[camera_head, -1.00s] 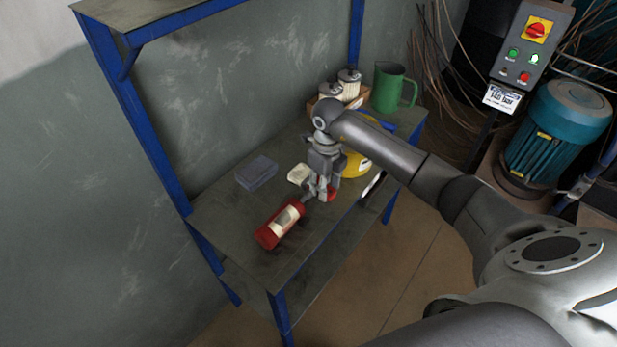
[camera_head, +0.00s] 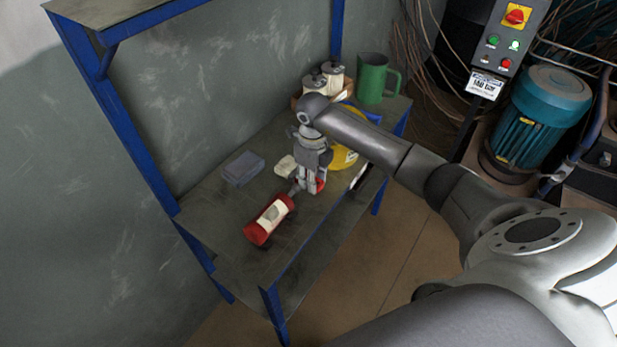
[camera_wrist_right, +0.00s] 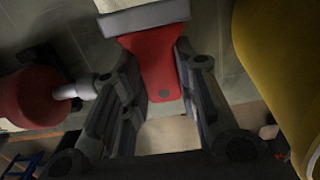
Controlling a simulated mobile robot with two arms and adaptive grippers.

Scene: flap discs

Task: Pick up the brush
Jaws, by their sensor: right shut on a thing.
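The brush (camera_wrist_right: 155,65) has a red handle and a wide grey head, seen in the right wrist view. Its red handle lies between the two fingers of my right gripper (camera_wrist_right: 152,85), which is shut on it. My right gripper (camera_head: 310,187) points down at the workbench there. I cannot tell whether the brush touches the bench top. My left gripper is not in view.
A red bottle with a pale label (camera_head: 269,220) lies close in front of the gripper on the workbench (camera_head: 225,205). A yellow round object (camera_head: 346,157) is close behind.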

